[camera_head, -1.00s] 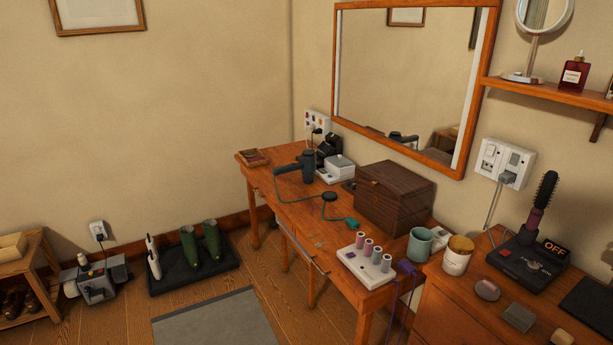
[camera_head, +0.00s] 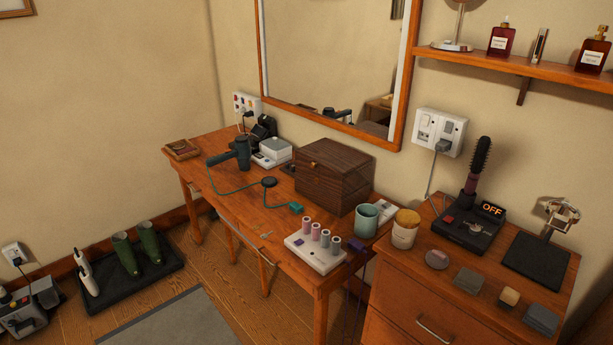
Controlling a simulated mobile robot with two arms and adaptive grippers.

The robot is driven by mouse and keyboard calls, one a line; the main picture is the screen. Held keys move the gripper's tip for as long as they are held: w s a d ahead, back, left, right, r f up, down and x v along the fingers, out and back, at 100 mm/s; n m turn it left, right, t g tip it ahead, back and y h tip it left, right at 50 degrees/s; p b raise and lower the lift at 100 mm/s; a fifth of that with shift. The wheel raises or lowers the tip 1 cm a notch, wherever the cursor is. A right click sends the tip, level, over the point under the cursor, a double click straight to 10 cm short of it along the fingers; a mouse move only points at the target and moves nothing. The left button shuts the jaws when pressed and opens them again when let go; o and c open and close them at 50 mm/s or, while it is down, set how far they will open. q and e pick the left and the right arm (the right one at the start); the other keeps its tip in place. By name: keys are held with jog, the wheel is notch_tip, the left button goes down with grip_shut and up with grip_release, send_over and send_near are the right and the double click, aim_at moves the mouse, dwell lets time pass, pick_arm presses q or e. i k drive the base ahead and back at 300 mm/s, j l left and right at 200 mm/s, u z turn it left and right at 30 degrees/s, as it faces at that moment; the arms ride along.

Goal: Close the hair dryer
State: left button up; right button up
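A dark grey-teal hair dryer (camera_head: 233,155) rests on the wooden dressing table, left of the white box. A teal cord runs from it past a round black disc (camera_head: 269,182) to a teal plug (camera_head: 296,208) lying on the table. The plug lies apart from the wall outlets. Neither of my grippers is in view.
The dressing table (camera_head: 228,205) also carries a dark wooden box (camera_head: 335,178), a roller set (camera_head: 315,250) and a green cup (camera_head: 365,219). A wall outlet (camera_head: 247,107) is behind the dryer. A drawer cabinet (camera_head: 440,285) stands right. A boot tray (camera_head: 160,277) and grey rug (camera_head: 185,322) lie on the floor.

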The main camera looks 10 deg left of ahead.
aim_at(243, 151)
jog(key=i+j+z, duration=0.1)
jog(key=j, duration=0.2)
jog(key=i+j+z, duration=0.1)
jog(key=i+j, duration=0.15)
jog(key=i+j+z, duration=0.15)
jog(key=j, duration=0.25)
jog(key=i+j+z, duration=0.1)
jog(key=j, duration=0.25)
jog(key=i+j+z, duration=0.1)
jog(key=j, duration=0.25)
jog(key=i+j+z, duration=0.1)
jog(key=j, duration=0.25)
jog(key=i+j, duration=0.1)
jog(key=j, duration=0.3)
jog(key=i+j, duration=0.15)
jog(key=j, duration=0.3)
jog(key=i+j, duration=0.1)
jog(key=j, duration=0.3)
jog(key=i+j, duration=0.15)
jog(key=j, duration=0.3)
jog(key=i+j, duration=0.1)
jog(key=j, duration=0.3)
jog(key=i+j+z, duration=0.1)
jog(key=j, duration=0.35)
